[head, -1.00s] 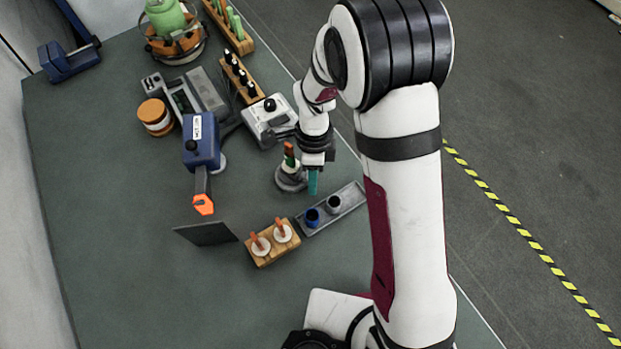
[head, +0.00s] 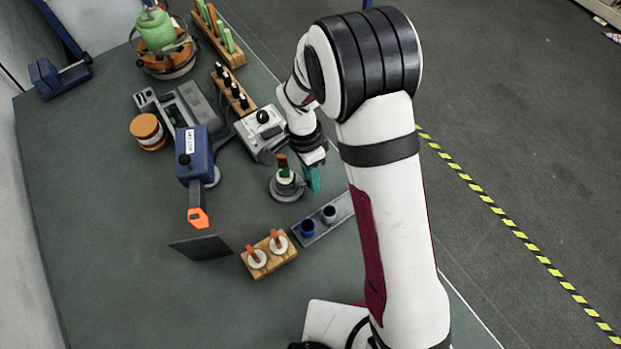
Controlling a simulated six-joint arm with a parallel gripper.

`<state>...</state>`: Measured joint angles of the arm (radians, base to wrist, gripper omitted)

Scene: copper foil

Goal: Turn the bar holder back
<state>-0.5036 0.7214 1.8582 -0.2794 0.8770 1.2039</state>
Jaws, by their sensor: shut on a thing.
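The bar holder (head: 286,186) is a round grey stand on the green table, with a short upright bar (head: 282,160), copper-coloured at the top and green below. My gripper (head: 313,178) has teal fingers and is close at the right side of the holder, low over the table. The fingers are shut on the holder's right side, seen partly edge-on. The exact contact is too small to make out, and part of the wrist hides the area behind.
A grey tray (head: 343,206) with a blue and a dark cup lies in front of the holder. A wooden block (head: 270,263) with two orange-handled tools stands nearer. A grey-white device (head: 259,133) stands behind. A blue device (head: 198,155) with an orange tip stands left.

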